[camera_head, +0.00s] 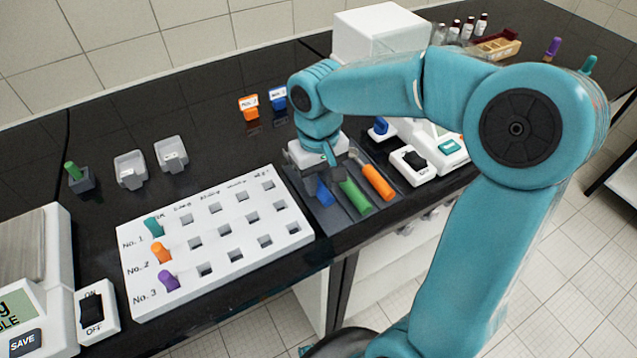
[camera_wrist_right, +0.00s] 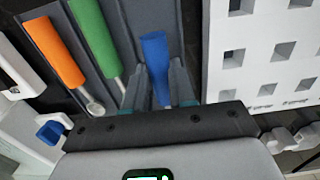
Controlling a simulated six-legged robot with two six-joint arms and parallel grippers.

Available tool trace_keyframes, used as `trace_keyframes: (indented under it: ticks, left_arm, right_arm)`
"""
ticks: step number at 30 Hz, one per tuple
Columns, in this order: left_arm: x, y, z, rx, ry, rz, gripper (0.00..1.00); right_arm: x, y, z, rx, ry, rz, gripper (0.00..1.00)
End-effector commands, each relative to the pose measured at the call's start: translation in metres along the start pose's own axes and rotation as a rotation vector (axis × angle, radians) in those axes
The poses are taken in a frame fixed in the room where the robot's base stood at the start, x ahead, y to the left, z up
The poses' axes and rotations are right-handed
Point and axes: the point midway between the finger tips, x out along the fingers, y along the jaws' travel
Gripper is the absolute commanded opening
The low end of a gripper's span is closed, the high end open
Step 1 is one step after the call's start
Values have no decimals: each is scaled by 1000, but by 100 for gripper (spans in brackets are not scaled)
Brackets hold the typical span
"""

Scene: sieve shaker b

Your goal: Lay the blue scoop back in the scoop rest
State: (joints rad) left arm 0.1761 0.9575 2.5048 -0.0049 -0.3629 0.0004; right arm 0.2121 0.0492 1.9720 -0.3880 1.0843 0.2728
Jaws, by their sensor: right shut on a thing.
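My right gripper (camera_head: 318,176) is over the left lane of the dark grey scoop rest (camera_head: 338,213), pointing down. It is shut on the blue scoop (camera_head: 325,195), whose handle sticks out toward the front edge. In the right wrist view the blue handle (camera_wrist_right: 156,60) stands between the two fingers (camera_wrist_right: 160,88). The handle lines up with the lane beside the green scoop (camera_wrist_right: 96,38). The scoop's bowl is hidden by the gripper, and I cannot tell whether the scoop touches the rest. My left gripper is not in view.
The green scoop (camera_head: 356,197) and an orange scoop (camera_head: 377,182) lie in the other lanes. A white grid rack (camera_head: 215,240) with coloured plugs stands close on the left. A white switch box (camera_head: 411,166) is on the right. The bench's front edge is near.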

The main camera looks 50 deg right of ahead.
Motion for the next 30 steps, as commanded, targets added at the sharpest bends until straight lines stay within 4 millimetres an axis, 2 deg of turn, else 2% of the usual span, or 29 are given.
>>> trace_keyframes:
  ticks: [3,14,15,17,18,26,30]
  left_arm:
    - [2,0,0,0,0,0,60]
    - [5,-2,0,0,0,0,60]
    - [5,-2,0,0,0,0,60]
    - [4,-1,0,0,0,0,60]
    - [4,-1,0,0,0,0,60]
    - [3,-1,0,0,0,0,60]
    - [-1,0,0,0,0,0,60]
  right_arm:
    - [12,0,-1,1,-1,0,0]
    - [16,0,-1,1,0,0,0]
    - [16,0,-1,1,0,0,28]
    - [15,0,-1,1,0,0,47]
    - [15,0,-1,1,0,0,50]
    - [14,0,-1,1,0,0,50]
    - [2,0,-2,0,4,0,50]
